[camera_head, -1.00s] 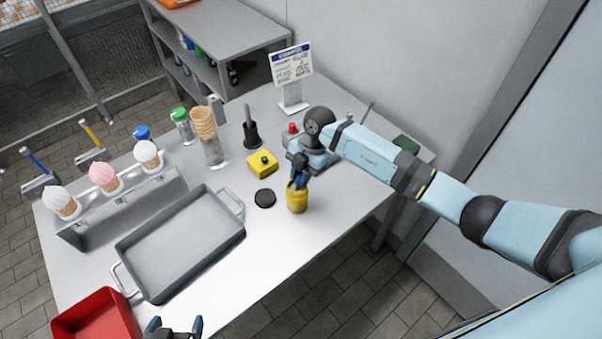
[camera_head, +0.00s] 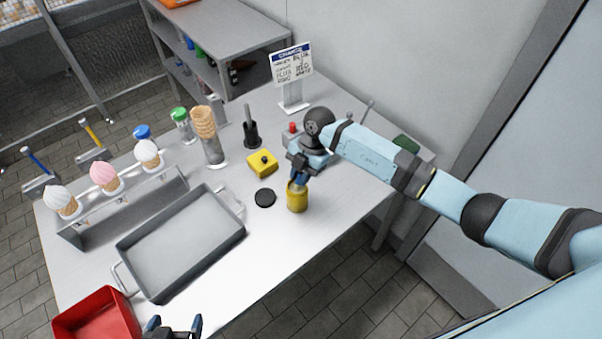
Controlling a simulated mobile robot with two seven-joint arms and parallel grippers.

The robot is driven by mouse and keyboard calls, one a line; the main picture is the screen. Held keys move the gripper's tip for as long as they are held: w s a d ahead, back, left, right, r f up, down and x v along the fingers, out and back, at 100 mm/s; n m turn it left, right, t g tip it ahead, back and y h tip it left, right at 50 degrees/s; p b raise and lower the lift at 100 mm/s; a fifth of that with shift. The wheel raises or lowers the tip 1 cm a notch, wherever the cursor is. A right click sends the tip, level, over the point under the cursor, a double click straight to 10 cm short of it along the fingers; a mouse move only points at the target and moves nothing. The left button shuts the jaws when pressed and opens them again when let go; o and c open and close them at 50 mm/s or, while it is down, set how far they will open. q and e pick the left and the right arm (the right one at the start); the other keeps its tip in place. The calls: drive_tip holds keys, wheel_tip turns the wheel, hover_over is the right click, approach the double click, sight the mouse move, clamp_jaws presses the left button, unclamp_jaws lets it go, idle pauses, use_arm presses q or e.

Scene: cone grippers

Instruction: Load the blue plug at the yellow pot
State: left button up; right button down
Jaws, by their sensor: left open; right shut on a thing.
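The yellow pot (camera_head: 297,198) stands upright near the front right edge of the table. My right gripper (camera_head: 299,181) points down into its mouth and is shut on a small blue thing, which I take for the blue plug. The fingers and pot rim hide most of it, so I cannot tell how deep it sits. My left gripper (camera_head: 175,324) is open and empty at the bottom edge of the view, near the red bin and the grey tray.
A black disc (camera_head: 265,198) and a yellow block with a black knob (camera_head: 262,163) lie left of the pot. A grey tray (camera_head: 182,286), red bin (camera_head: 97,318), cone rack (camera_head: 130,215), cone stack (camera_head: 204,122) and sign (camera_head: 291,65) stand around. The table's front right is clear.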

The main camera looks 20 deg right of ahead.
drive_tip(key=shift+s, duration=0.1)
idle(0.5)
use_arm(q)
drive_tip(key=shift+r+p, duration=0.85)
drive_tip(key=shift+p, duration=0.05)
use_arm(e)
drive_tip(key=shift+r, duration=0.9)
wheel_tip(320, 180, up, 2)
drive_tip(key=shift+r+p, duration=0.1)
drive_tip(key=shift+p, duration=0.8)
wheel_tip(320, 180, up, 2)
drive_tip(key=shift+r+p, duration=0.25)
drive_tip(key=shift+p, duration=0.9)
drive_tip(key=shift+r, duration=0.25)
use_arm(q)
drive_tip(key=r, duration=0.3)
drive_tip(key=shift+s+a+r, duration=0.3)
drive_tip(key=shift+s+a, duration=0.05)
drive_tip(key=shift+w, duration=0.25)
